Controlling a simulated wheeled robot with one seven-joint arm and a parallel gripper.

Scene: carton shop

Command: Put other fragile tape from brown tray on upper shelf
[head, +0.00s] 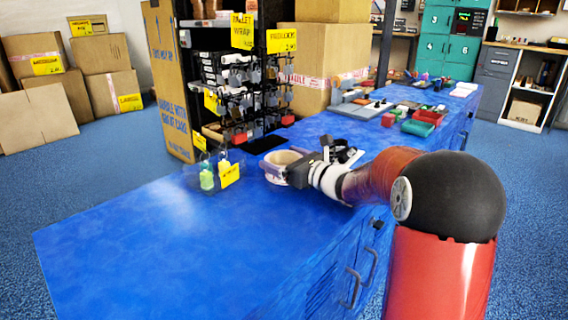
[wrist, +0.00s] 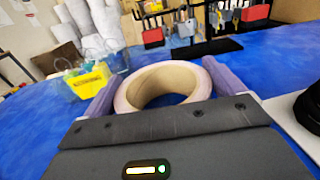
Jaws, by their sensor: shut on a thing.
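My gripper (wrist: 158,80) is shut on a roll of tape (wrist: 133,88), with a purple finger on each side of it. The roll is a wide cream ring, its opening facing up. In the head view the roll (head: 282,157) and my gripper (head: 276,167) are above the blue bench, in front of the black rack; I cannot tell whether the roll touches the bench. A black rack (head: 187,75) with shelves stands behind, with small goods on its upper shelf (head: 222,22).
A clear holder with green bottles (head: 207,178) and a yellow tag (head: 229,174) stands left of my gripper. Hanging padlocks (head: 240,135) front the rack. A red tray (head: 428,117) and other items lie farther along the bench (head: 130,240). The near left bench is clear.

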